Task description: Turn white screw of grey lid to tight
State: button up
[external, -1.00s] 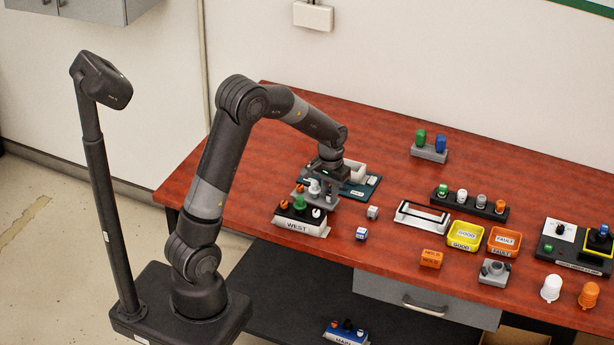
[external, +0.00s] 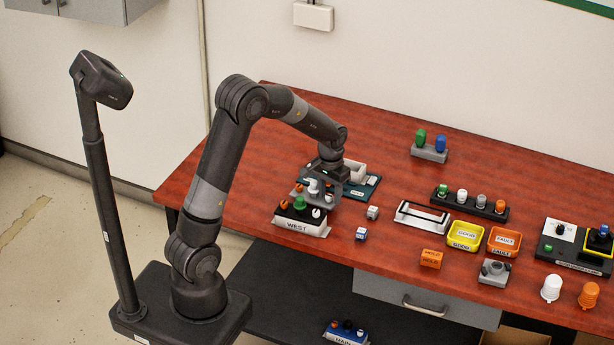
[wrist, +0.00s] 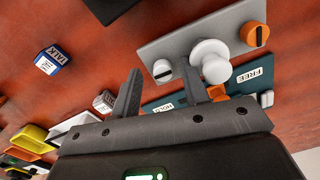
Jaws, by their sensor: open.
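The grey lid (wrist: 205,32) shows in the wrist view with a round white knob (wrist: 211,60) in its middle. It carries an orange screw (wrist: 253,34) at one end and the white screw (wrist: 162,70) with a dark slot line at the other. The slot line on the white screw runs nearly across the picture, slightly tilted. My gripper (wrist: 158,82) is open, with the white screw showing between its two fingertips; I cannot tell whether they touch it. In the external view my gripper (external: 326,180) is low over the lid (external: 327,200), partly hiding it.
A teal plate (wrist: 245,88) marked HOLD and FREE lies beside the lid. The white WEST unit (external: 300,226) stands just in front. A blue-white TALK block (external: 361,234) and a small grey block (external: 373,213) are to the right. Yellow (external: 464,246) and orange (external: 505,252) trays stand further right.

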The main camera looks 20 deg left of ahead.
aim_at(328, 196)
jog(key=n, duration=0.8)
jog(key=shift+n, duration=0.4)
jog(key=n, duration=0.4)
jog(key=shift+n, duration=0.3)
jog(key=n, duration=0.4)
notch_tip(328, 196, up, 11)
jog(key=s+a+r+m+t+h, duration=0.1)
jog(key=s+a+r+m, duration=0.3)
jog(key=s+a, duration=0.4)
jog(key=s+a+r+m+t, duration=0.3)
jog(key=s+a+r+m, duration=0.2)
jog(key=s+a+m, duration=0.2)
jog(key=shift+s+a+h, duration=0.4)
jog(key=shift+s+a, duration=0.05)
jog(key=shift+s, duration=0.55)
